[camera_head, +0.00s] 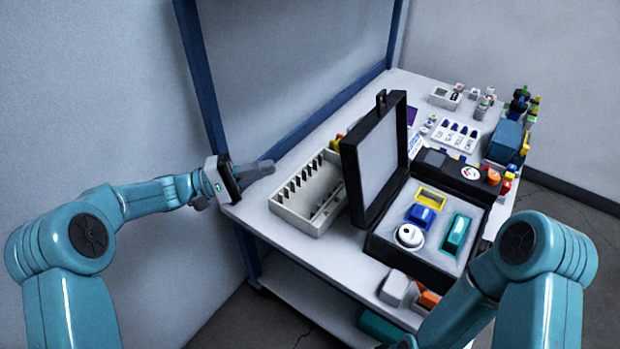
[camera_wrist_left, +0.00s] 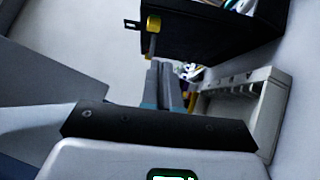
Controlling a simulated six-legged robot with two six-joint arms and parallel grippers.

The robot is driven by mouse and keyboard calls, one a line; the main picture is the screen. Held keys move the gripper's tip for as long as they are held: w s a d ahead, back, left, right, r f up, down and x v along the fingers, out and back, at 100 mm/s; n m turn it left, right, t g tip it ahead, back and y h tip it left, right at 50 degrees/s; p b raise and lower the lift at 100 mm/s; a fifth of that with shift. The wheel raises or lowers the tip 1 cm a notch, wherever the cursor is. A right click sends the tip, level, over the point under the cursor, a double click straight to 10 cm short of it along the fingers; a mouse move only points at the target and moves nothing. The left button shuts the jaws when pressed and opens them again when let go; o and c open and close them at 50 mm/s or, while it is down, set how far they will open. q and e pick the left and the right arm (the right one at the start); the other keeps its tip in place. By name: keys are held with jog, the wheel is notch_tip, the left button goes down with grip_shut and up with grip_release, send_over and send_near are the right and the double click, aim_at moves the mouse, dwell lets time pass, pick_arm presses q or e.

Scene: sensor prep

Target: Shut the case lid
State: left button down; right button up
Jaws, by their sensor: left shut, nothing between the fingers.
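The black case (camera_head: 412,255) stands open on the white workbench. Its lid (camera_head: 376,150) is raised, roughly upright, with a pale inner panel facing right and a latch at its top edge. In the case lie a yellow frame (camera_head: 431,198), a blue block (camera_head: 421,214), a teal block (camera_head: 456,233) and a white round sensor (camera_head: 410,236). My left gripper (camera_head: 268,167) is shut and empty, left of the lid and apart from it, near the bench's left edge. In the left wrist view its fingers (camera_wrist_left: 165,85) point toward the dark lid (camera_wrist_left: 215,30). My right gripper is out of view.
A pale slotted rack (camera_head: 308,195) stands between my left gripper and the lid. Behind the case are a tray of small bottles (camera_head: 455,135), a teal box (camera_head: 505,141) and several small coloured items. Blue posts and a wall panel border the bench's left side.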

pick_arm(q)
jog(key=s+r+x, duration=0.1)
jog(key=s+x, duration=0.1)
jog(key=x, duration=1)
jog(key=shift+s+d+b, duration=0.4)
jog(key=shift+d+b, duration=0.05)
jog(key=shift+d, duration=0.1)
jog(key=shift+r, duration=0.1)
